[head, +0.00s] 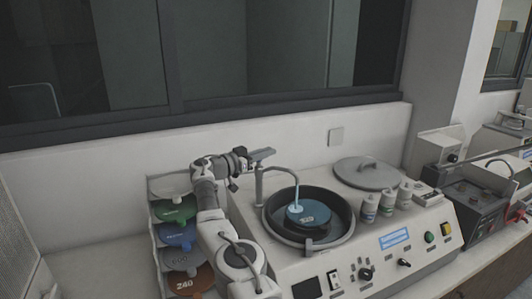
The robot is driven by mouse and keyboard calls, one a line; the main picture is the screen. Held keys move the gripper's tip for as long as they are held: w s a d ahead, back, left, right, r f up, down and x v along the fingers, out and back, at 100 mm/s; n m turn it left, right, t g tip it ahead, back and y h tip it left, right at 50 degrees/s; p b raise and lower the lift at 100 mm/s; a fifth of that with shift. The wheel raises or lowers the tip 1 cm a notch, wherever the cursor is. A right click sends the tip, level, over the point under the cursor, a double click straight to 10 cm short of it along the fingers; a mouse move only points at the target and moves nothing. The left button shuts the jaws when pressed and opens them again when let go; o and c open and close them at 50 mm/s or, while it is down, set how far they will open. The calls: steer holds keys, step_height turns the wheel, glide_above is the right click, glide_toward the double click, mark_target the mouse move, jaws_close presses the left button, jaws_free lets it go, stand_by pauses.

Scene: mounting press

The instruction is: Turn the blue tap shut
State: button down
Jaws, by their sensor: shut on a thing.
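The tap stands at the back left of the grinding machine's bowl. Its grey-blue lever (264,153) sits on top of the post, and its curved spout (285,170) reaches over the bowl. A pale blue streak, which looks like water, shows below the spout's end. My gripper (248,160) is at the lever's left end, shut on the tap lever. The fingertips are small and dark here, so the exact contact is hard to see.
The round bowl (345,238) holds a dark blue disc (309,214). A grey lid (367,173) and several small bottles (387,202) stand to its right. A rack of coloured discs (155,185) is close to my arm's left. Wall and window are behind.

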steer(key=c, duration=0.9)
jaws_free()
steer(key=b+v, duration=0.4)
steer(key=v, duration=1.3)
steer(key=shift+s, duration=0.15)
steer(key=shift+a, duration=0.1)
